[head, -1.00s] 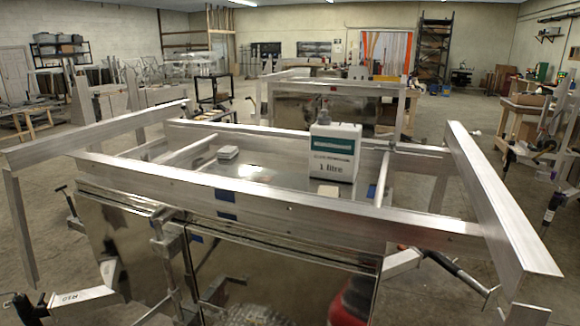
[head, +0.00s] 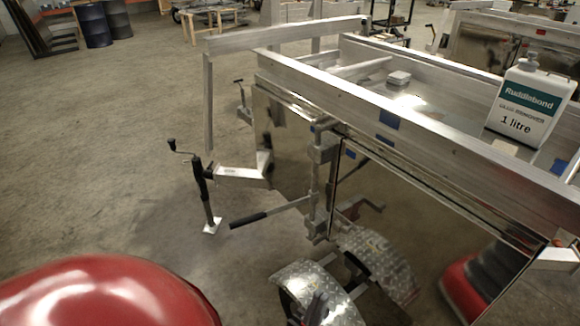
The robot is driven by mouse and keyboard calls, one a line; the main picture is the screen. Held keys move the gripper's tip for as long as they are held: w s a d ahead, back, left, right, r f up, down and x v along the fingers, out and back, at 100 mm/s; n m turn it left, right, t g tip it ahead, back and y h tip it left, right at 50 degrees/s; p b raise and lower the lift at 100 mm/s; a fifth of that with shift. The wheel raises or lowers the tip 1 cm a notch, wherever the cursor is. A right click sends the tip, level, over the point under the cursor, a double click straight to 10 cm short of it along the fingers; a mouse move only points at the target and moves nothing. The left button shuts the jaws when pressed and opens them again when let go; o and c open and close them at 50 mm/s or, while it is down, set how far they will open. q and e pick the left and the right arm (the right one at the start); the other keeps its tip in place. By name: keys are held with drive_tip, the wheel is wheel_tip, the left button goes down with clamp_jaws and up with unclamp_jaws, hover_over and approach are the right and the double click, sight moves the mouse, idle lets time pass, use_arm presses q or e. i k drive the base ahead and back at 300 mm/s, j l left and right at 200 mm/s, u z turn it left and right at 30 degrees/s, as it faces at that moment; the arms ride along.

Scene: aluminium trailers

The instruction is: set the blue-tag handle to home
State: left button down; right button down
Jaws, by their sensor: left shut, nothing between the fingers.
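A lever handle with a black grip (head: 248,219) and a metal rod reaches out to the left from an upright bracket on the near side of the aluminium trailer (head: 430,112). No blue tag can be made out on it. Blue patches show on the trailer rail and on its shiny panel. My right gripper is not in view.
A black stand with a crank handle (head: 202,192) stands left of the lever, beside a metal arm (head: 243,174). A white bottle (head: 531,103) stands on the trailer top. The concrete floor at left is clear. Blue drums (head: 95,25) stand far back.

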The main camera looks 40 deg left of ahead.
sight(313, 198)
drive_tip(key=j+z, duration=0.2)
drive_tip(key=j, duration=0.5)
drive_tip(key=k+j+z, duration=0.25)
drive_tip(key=j, duration=0.4)
drive_tip(key=j+z, duration=0.15)
drive_tip(key=j, duration=0.3)
drive_tip(key=j+z, duration=0.1)
drive_tip(key=j, duration=0.4)
drive_tip(key=j+z, duration=0.15)
drive_tip(key=j, duration=0.3)
drive_tip(key=j+z, duration=0.15)
drive_tip(key=j, duration=0.35)
drive_tip(key=k+j+z, duration=0.15)
drive_tip(key=j, duration=0.3)
drive_tip(key=j+z, duration=0.1)
drive_tip(key=j, duration=0.35)
drive_tip(key=k+j+z, duration=0.15)
drive_tip(key=j, duration=0.3)
drive_tip(key=k+j+z, duration=0.15)
drive_tip(key=j, duration=0.3)
drive_tip(key=i, duration=0.05)
